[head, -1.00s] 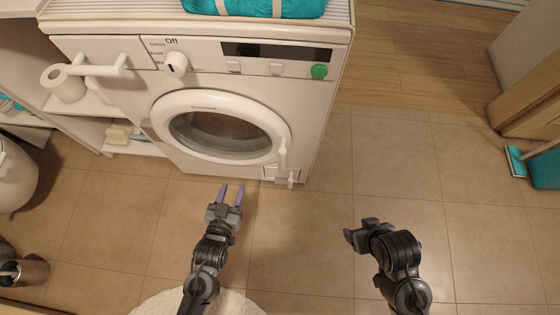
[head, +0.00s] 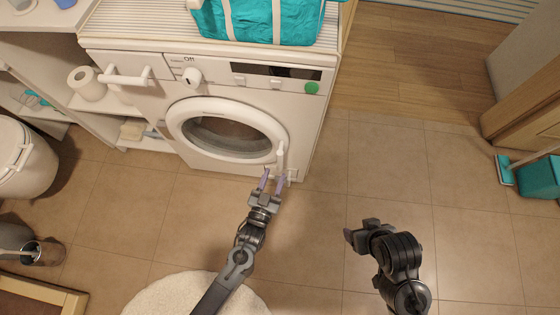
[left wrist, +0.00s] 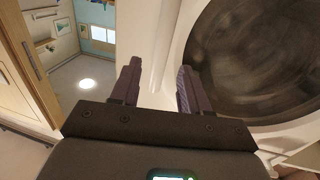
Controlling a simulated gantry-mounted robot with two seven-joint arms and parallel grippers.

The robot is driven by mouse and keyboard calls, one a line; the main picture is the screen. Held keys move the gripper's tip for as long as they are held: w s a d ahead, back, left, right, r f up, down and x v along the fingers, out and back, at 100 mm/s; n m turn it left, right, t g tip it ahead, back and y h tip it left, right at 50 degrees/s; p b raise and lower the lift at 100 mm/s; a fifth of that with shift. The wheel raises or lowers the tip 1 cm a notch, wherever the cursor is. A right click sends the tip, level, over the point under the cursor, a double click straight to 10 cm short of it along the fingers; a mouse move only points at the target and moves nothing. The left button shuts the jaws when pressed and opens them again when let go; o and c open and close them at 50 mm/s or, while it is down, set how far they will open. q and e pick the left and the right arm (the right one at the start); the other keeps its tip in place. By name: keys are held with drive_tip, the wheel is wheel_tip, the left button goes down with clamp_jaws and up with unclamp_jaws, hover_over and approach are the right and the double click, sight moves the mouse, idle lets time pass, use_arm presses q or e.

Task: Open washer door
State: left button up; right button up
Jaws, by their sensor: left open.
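The white washer (head: 240,95) stands at the upper middle of the head view. Its round door (head: 180,125), with a white ring and dark glass, looks shut; the glass (left wrist: 255,55) fills the right of the left wrist view. A white upright handle (head: 281,155) sits at the door's right side. My left gripper (head: 273,180) is open just below the handle. In the left wrist view, a white upright part, probably the handle (left wrist: 160,50), shows between and beyond the spread fingers (left wrist: 158,85); I cannot tell if they touch it. My right gripper (head: 358,234) hangs over the floor, its fingers unclear.
A teal bag (head: 262,22) lies on top of the washer. Shelves with a paper roll (head: 86,84) and a white bin (head: 22,160) are at left. A round white rug (head: 180,295) lies below. The tiled floor (head: 390,170) right of the washer is clear.

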sight(278, 163)
use_arm(q)
drive_tip(key=b+x, duration=0.2)
drive_tip(key=x, duration=0.3)
drive_tip(key=shift+w, duration=0.65)
drive_tip(key=shift+w+d+b, duration=0.2)
drive_tip(key=shift+d+b, duration=0.1)
drive_tip(key=shift+b, duration=0.05)
drive_tip(key=shift+r, duration=0.1)
drive_tip(key=shift+a, duration=0.1)
drive_tip(key=shift+c, duration=0.6)
clamp_jaws()
